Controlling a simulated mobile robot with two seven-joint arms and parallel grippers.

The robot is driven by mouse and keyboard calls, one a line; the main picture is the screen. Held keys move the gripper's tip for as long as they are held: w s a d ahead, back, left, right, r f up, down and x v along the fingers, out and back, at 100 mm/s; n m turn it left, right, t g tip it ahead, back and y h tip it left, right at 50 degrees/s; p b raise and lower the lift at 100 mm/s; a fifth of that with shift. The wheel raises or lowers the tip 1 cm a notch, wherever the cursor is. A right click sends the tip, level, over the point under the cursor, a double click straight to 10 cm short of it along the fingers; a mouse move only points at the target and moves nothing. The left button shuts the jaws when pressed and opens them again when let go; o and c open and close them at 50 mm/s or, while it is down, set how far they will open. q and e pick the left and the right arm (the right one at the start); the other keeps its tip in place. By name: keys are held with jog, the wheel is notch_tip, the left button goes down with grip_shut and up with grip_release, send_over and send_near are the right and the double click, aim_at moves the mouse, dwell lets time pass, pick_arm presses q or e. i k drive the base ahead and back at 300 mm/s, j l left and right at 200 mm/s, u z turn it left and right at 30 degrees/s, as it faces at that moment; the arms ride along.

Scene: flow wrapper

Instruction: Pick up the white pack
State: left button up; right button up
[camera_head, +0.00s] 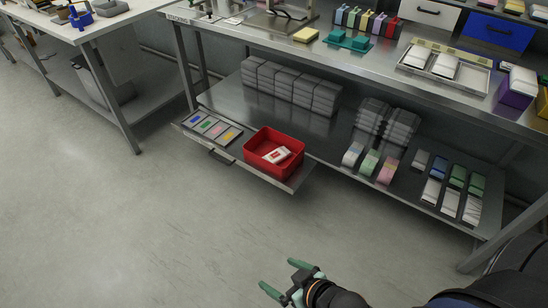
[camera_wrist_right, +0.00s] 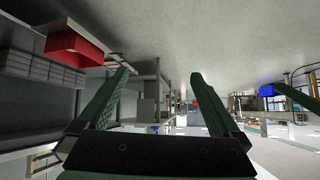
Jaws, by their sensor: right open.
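A white pack (camera_head: 277,155) with a red mark lies tilted inside a red bin (camera_head: 262,165). The bin stands on a pulled-out drawer shelf below the steel bench in the head view. Two more white packs (camera_head: 444,65) lie in a metal tray on the bench top. My right gripper (camera_head: 277,273) is open and empty, low in the head view, in front of the drawer and well apart from the bin. In the right wrist view its green fingers (camera_wrist_right: 160,75) are spread, with the red bin (camera_wrist_right: 76,46) at the upper left. The pack does not show there.
Left of the bin, a grey panel (camera_head: 212,128) holds coloured labels. Grey stacks (camera_head: 290,86), coloured rolls (camera_head: 369,163) and sleeved bundles (camera_head: 452,196) fill the lower shelf. A bench leg (camera_head: 510,235) stands at right. The floor (camera_head: 150,230) before the drawer is clear.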

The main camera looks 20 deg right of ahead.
aim_at(523, 81)
jog(key=i+z, duration=0.3)
jog(key=i+j+z, duration=0.1)
jog(key=z, duration=2.1)
jog(key=i+u, duration=0.2)
jog(key=i, duration=0.25)
